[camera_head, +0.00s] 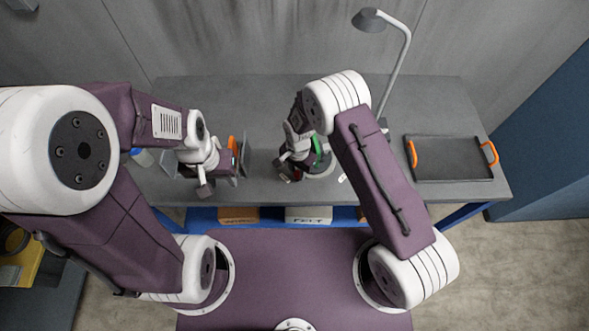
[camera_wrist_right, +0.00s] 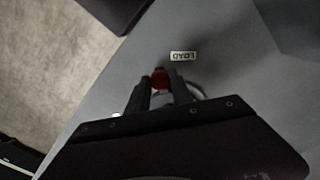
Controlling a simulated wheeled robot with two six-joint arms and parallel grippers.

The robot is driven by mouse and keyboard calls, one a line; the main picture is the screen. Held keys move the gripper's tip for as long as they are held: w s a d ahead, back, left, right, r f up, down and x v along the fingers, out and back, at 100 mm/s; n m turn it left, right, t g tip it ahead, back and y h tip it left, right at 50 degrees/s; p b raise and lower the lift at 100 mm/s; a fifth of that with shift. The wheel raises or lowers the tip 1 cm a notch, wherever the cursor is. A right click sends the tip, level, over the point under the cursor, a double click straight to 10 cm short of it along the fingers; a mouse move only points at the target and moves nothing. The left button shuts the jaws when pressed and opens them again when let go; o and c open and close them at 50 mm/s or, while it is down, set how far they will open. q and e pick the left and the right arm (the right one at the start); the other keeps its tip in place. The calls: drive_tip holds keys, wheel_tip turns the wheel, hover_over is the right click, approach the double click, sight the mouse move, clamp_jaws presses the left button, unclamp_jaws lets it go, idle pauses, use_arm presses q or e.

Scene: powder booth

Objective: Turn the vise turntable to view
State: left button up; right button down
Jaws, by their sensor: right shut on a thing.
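The vise turntable stands at the middle of the bench, mostly hidden behind my right gripper. Its pale round base (camera_head: 325,168) and a green part (camera_head: 317,148) show beside the gripper. My right gripper (camera_head: 292,176) is at its left front side. In the right wrist view its fingers (camera_wrist_right: 160,82) are shut on a small red piece (camera_wrist_right: 160,77), seemingly a handle of the turntable. A curved pale rim shows just right of the fingers. My left gripper (camera_head: 240,160) is over the bench's left part, by an orange item (camera_head: 232,144); its finger gap is unclear.
A dark tray (camera_head: 450,160) with orange handles lies at the right of the grey bench (camera_head: 240,98). A lamp (camera_head: 370,20) stands behind. A small lettered label (camera_wrist_right: 183,56) lies near the turntable. Boxes (camera_head: 308,214) sit below the bench's front edge. Bench space between my grippers is clear.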

drive_tip(key=shift+s+d+r+n, duration=0.1)
drive_tip(key=shift+s+d+n, duration=0.15)
drive_tip(key=shift+d+n, duration=0.45)
drive_tip(key=shift+s+d+r+n, duration=0.1)
drive_tip(key=shift+s+d+n, duration=0.1)
drive_tip(key=shift+d+n, duration=0.45)
drive_tip(key=shift+s+d+n+b, duration=0.2)
drive_tip(key=shift+d+n+b, duration=0.15)
drive_tip(key=shift+d+n, duration=0.55)
drive_tip(key=shift+d+n+b, duration=0.35)
drive_tip(key=shift+d+n, duration=1.35)
drive_tip(key=shift+n, duration=0.35)
drive_tip(key=shift+w+d+f+n+b, duration=0.1)
drive_tip(key=shift+w+d+n+b, duration=0.2)
drive_tip(key=shift+d+n, duration=0.6)
drive_tip(key=shift+w+d+n+b, duration=0.15)
drive_tip(key=shift+w+d+n, duration=0.15)
drive_tip(key=shift+d+n, duration=0.6)
drive_tip(key=shift+w+d+n+b, duration=0.2)
drive_tip(key=shift+w+d+n, duration=0.35)
drive_tip(key=shift+n, duration=0.3)
drive_tip(key=shift+w+d+n+b, duration=0.2)
drive_tip(key=shift+w+d+n, duration=0.1)
drive_tip(key=shift+d+n, duration=0.45)
drive_tip(key=shift+w+a+n, duration=0.15)
drive_tip(key=shift+n, duration=0.15)
drive_tip(key=c, duration=1.3)
unclamp_jaws()
drive_tip(key=shift+o, duration=0.8)
